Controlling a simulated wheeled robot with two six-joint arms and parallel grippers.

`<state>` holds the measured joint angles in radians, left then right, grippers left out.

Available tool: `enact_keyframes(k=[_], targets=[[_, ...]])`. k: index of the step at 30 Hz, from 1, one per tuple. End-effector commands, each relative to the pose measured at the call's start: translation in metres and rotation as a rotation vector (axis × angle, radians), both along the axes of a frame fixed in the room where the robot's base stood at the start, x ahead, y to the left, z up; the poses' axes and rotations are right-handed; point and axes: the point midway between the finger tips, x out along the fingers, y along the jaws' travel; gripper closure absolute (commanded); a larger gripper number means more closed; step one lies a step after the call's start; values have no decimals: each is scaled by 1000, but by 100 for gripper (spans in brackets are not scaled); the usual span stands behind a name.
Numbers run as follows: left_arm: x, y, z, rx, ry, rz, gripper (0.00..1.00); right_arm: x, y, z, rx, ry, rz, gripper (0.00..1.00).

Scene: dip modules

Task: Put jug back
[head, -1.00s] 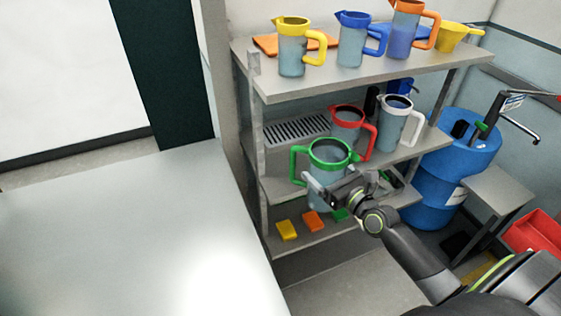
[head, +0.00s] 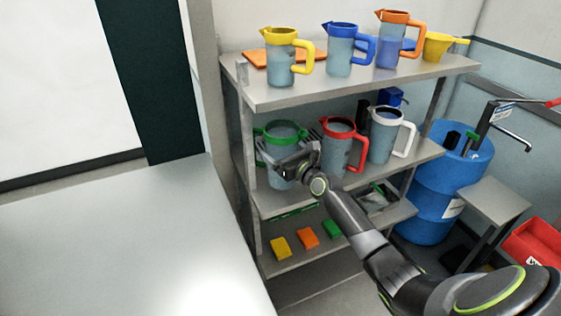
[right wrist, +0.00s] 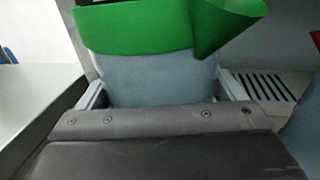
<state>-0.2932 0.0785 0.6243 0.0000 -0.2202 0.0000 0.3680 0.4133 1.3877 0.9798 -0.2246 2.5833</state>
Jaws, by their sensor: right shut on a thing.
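The jug with the green rim and handle (head: 282,131) is at the left end of the middle shelf (head: 275,204), behind the shelf's front post. My right gripper (head: 290,160) is shut on its clear body from the front. In the right wrist view the green rim (right wrist: 135,28) and spout fill the top, and the fingers lie on both sides of the body (right wrist: 155,78). My left gripper is not in view.
A red-rimmed jug (head: 341,148) and a white-rimmed jug (head: 388,136) stand to the right on the same shelf. Yellow (head: 287,58), blue (head: 348,52) and orange (head: 396,42) jugs stand on the top shelf. A blue drum (head: 440,185) stands at right. The table (head: 110,235) is clear.

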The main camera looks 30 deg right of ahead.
Motion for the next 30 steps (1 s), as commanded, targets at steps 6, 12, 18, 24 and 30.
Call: enact_keyframes(k=[6,12,18,24,30], targets=[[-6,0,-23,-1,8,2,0,6,1,-24,1,-2,0,40],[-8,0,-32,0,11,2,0,6,1,-35,1,-4,0,40],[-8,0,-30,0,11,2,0,6,1,-33,1,-4,0,40],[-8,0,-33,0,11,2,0,6,1,-38,0,-2,0,5],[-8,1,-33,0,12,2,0,6,1,-37,0,-1,0,0]])
